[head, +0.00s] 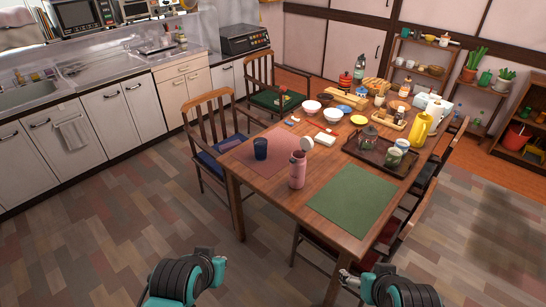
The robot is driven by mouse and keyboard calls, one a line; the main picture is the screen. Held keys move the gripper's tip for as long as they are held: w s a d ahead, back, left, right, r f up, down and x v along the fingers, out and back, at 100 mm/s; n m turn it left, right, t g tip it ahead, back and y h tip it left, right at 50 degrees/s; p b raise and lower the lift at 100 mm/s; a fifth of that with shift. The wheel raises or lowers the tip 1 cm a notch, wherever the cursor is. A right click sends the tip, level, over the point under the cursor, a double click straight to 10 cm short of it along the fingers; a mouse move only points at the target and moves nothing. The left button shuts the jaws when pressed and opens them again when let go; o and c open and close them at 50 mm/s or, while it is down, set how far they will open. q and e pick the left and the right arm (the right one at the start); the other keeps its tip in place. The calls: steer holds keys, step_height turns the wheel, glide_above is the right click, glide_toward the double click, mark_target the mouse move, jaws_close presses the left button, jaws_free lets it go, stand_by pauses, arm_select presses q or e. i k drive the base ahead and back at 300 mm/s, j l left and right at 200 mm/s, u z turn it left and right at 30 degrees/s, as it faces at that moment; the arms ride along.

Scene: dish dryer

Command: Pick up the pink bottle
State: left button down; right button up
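The pink bottle (297,171) stands upright near the front edge of the dining table (281,198), between a pink placemat (262,163) and a green placemat (352,200). My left gripper (221,266) is at the bottom of the head view, in front of and below the table, left of the bottle. My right gripper (346,279) is at the bottom, right of the bottle. Both are well apart from the bottle. They are small and partly hidden by my arms, so their finger opening is unclear.
A dark blue cup (260,148) stands left of the bottle, and a white cup (306,143) is just behind it. A brown tray (372,157) with a teapot and cups lies right. Bowls and a yellow jug (420,130) stand farther back. Chairs flank the table; floor in front is clear.

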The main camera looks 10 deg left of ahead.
mark_target(297, 171)
steer(key=i+l+u, duration=0.15)
steer(key=l+u, duration=0.2)
steer(key=i+l+u, duration=0.1)
steer(key=l+u, duration=0.65)
steer(key=l, duration=0.2)
